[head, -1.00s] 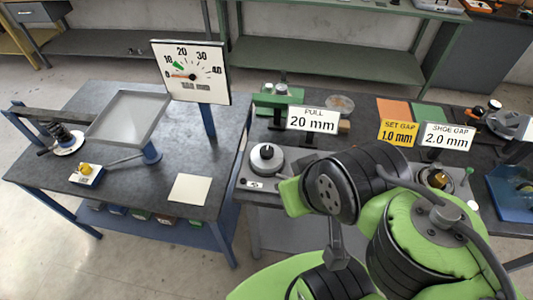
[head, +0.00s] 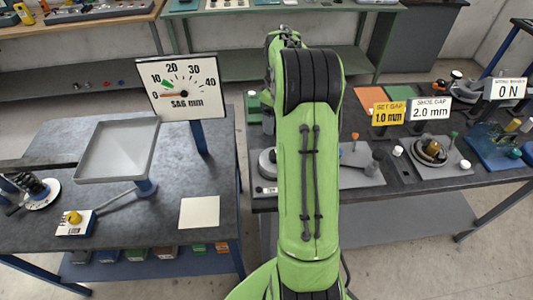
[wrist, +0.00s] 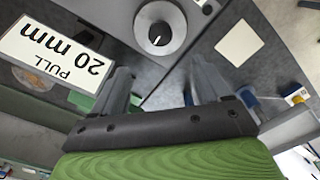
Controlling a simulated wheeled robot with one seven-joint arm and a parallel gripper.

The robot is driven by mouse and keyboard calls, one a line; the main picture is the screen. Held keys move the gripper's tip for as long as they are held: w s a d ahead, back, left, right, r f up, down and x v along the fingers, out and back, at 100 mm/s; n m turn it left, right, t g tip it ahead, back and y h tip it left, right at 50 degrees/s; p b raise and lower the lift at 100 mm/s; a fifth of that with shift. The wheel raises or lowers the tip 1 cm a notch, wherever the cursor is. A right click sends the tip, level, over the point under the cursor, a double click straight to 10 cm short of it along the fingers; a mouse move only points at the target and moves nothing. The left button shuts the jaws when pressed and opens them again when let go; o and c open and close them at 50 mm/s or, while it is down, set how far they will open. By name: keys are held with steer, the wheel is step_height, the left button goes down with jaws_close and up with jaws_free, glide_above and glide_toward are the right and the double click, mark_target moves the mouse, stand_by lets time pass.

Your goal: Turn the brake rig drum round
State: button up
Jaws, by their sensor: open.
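The brake rig drum (head: 431,151) appears to be the round dark part with a brassy inside, on a grey plate on the right bench. It stands by the yellow SET GAP 1.0 mm sign (head: 395,113) and the white SHOE GAP 2.0 mm sign (head: 430,109). My gripper (wrist: 163,85) shows in the wrist view, open and empty, with its fingers apart. In the head view my green arm hides the gripper. The wrist view shows a round grey dial with a dark centre (wrist: 160,28) beyond the fingers, and no drum.
A PULL 20 mm sign (wrist: 52,50) is close to the gripper's left in the wrist view. The left table holds a dial gauge (head: 182,87), a grey tray (head: 117,150) and a blank card (head: 199,212). A 0 N sign (head: 509,89) and a blue rig (head: 497,146) are at far right.

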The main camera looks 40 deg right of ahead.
step_height(320, 180, down, 15)
steer(key=shift+r+b, duration=0.15)
steer(key=shift+b, duration=0.4)
steer(key=shift+r, duration=0.1)
steer(key=c, duration=1)
steer(key=shift+c, duration=0.2)
steer(key=shift+m, duration=0.4)
steer(key=m+b, duration=0.1)
steer(key=m, duration=0.3)
steer(key=shift+m, duration=0.3)
steer(key=m, duration=0.4)
steer(key=shift+w+m+b, duration=0.1)
steer(key=shift+m+b, duration=0.2)
steer(key=shift+b, duration=0.1)
steer(key=m, duration=0.5)
steer(key=shift+b, duration=0.3)
steer(key=shift+m, duration=2.4)
